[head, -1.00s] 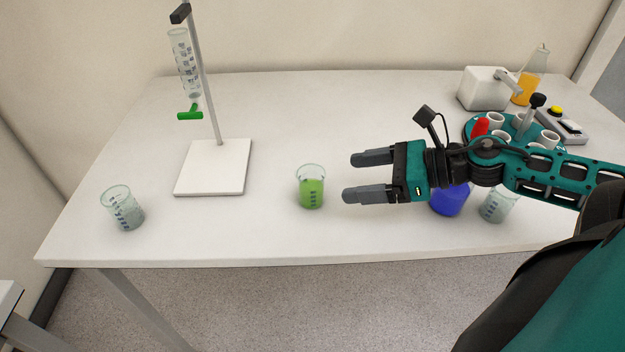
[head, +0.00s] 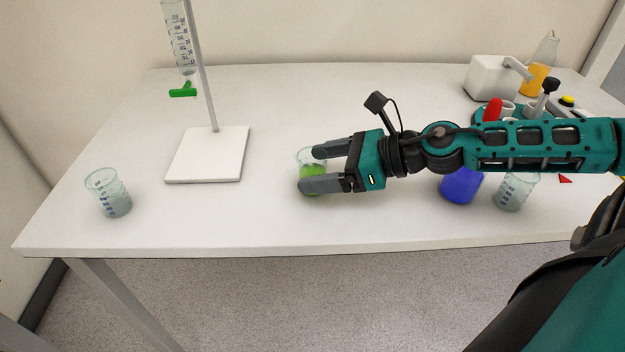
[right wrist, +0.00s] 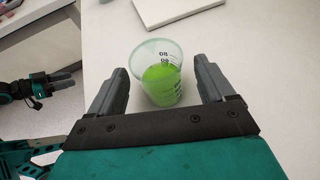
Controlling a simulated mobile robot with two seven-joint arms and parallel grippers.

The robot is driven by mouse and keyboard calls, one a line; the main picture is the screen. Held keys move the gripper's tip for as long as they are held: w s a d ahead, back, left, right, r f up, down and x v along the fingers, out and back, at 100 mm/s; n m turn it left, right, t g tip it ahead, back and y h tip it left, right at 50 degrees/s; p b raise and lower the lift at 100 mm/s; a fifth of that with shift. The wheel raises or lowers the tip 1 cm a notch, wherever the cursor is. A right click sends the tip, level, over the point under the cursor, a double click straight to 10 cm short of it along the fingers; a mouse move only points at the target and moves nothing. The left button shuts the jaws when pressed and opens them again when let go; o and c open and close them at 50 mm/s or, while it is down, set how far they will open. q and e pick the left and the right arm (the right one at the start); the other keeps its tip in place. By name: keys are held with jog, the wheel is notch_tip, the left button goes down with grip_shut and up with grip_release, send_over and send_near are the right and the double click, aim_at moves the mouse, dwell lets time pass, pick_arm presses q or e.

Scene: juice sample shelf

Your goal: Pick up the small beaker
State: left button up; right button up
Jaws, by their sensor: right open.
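The small beaker (head: 311,172) holds green liquid and stands upright on the white table. In the head view it is partly hidden behind the fingers of my right gripper (head: 309,168). In the right wrist view the beaker (right wrist: 160,78) shows between the two open fingers of the right gripper (right wrist: 165,85), with a gap on each side. The right gripper is open and empty.
A clear beaker (head: 109,193) stands at the left. A stand (head: 208,155) with a burette is behind. A blue vessel (head: 460,186) and another clear beaker (head: 516,192) stand under my right forearm. The front middle of the table is clear.

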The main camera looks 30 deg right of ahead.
aim_at(304, 170)
jog(key=shift+w+a+f, duration=0.15)
jog(key=shift+w, duration=0.05)
jog(key=shift+w+a+f+b, duration=0.2)
jog(key=shift+w+a+b, duration=0.15)
jog(key=shift+b, duration=0.35)
jog(key=shift+w+r+p, duration=0.1)
jog(key=shift+w+p, duration=0.05)
jog(key=shift+p, duration=0.35)
jog(key=shift+w+a, duration=0.1)
jog(key=shift+w+a+p, duration=0.1)
jog(key=shift+w+p, duration=0.05)
jog(key=shift+p, duration=0.25)
jog(key=shift+w+a+f, duration=0.1)
jog(key=shift+a+f, duration=0.1)
jog(key=shift+f, duration=0.05)
pick_arm(q)
jog(key=shift+s+a+r, duration=0.1)
pick_arm(e)
jog(key=shift+w+a+f, duration=0.15)
jog(key=shift+a+f, duration=0.1)
jog(key=shift+c, duration=0.5)
pick_arm(q)
jog(key=shift+d, duration=0.2)
pick_arm(e)
jog(key=c, duration=1)
